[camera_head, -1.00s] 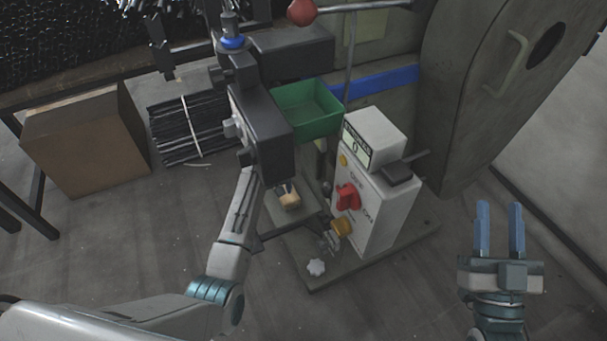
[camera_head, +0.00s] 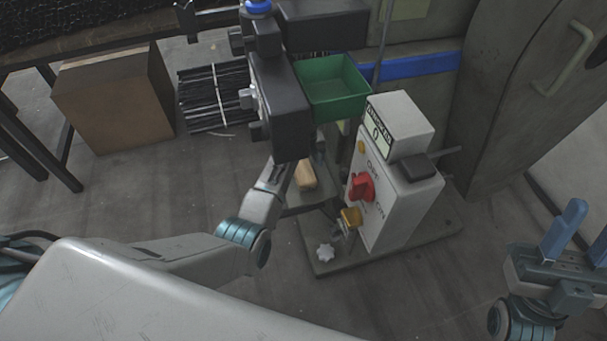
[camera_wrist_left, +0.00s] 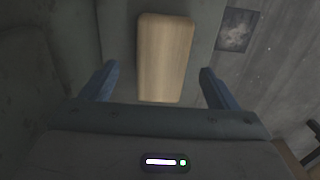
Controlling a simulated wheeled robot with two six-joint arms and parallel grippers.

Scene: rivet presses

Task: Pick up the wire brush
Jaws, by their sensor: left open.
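The wire brush (camera_head: 306,176) shows as a light wooden block on the press base, just below the dark press head. Its bristles are not visible. In the left wrist view the brush's wooden top (camera_wrist_left: 164,58) fills the upper middle. My left gripper (camera_wrist_left: 158,74) is open, with one blue finger on each side of the brush and gaps between; nothing is held. In the head view my left gripper is mostly hidden beside the press head. My right gripper (camera_head: 590,224) is open and empty at the right edge, far from the brush.
The dark press head (camera_head: 275,105) overhangs close to my left wrist. A white control box (camera_head: 395,190) with a red switch (camera_head: 361,187) stands right of the brush. A green bin (camera_head: 334,92) is behind. A cardboard box (camera_head: 115,100) and black rods (camera_head: 215,98) lie left.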

